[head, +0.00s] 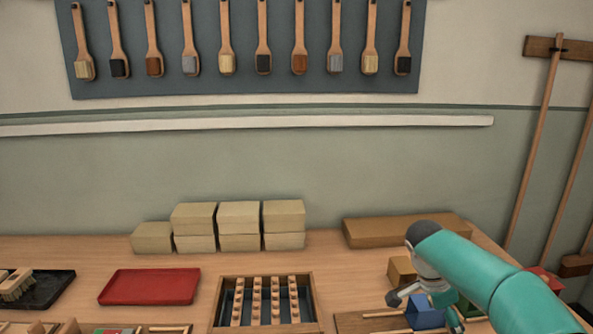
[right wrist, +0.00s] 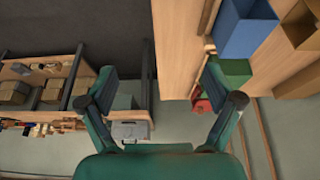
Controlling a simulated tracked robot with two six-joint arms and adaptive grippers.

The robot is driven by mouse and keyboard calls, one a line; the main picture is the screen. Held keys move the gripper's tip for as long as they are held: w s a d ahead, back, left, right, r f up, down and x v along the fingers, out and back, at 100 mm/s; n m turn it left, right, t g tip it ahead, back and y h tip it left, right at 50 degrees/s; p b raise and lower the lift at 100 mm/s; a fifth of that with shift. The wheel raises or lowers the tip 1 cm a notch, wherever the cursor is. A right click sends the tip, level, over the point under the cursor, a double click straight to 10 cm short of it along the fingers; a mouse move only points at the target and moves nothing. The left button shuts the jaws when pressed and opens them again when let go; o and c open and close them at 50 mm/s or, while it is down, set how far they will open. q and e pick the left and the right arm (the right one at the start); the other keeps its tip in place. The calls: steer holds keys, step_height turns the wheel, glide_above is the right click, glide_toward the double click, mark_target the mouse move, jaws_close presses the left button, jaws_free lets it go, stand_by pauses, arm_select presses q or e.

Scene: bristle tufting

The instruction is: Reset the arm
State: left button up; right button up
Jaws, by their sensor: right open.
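My right arm, teal, comes in from the lower right in the head view. My left gripper is in neither view.
The workbench (head: 225,262) carries a red tray (head: 150,286), a black tray (head: 50,289) with a brush, a wooden rack (head: 218,305) of slats, stacked beige blocks (head: 238,217) and a long brown box (head: 372,233). Brushes hang on a wall panel (head: 240,84). Poles lean at right.

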steer(key=s+a+f+n+g+y, duration=0.1)
steer(key=s+a+f+g, duration=0.1)
steer(key=s+f, duration=0.6)
steer(key=s+a+f+n+g+y, duration=0.1)
steer(key=s+f+n+g, duration=0.15)
steer(key=f, duration=0.95)
steer(key=s+a+f+n+t+y, duration=0.2)
steer(key=s+a+f+n, duration=0.3)
steer(key=s+a, duration=0.3)
steer(key=s+a+f+n+t+y, duration=0.2)
steer(key=s+a+f+n+y, duration=0.2)
steer(key=s, duration=0.6)
steer(key=a+f+n, duration=0.2)
steer(key=a+f, duration=0.1)
steer(key=a, duration=0.1)
steer(key=shift+a+f+t+y+p, duration=0.15)
steer(key=shift+f+t+y+p, duration=0.1)
steer(key=shift+t+y+p, duration=0.1)
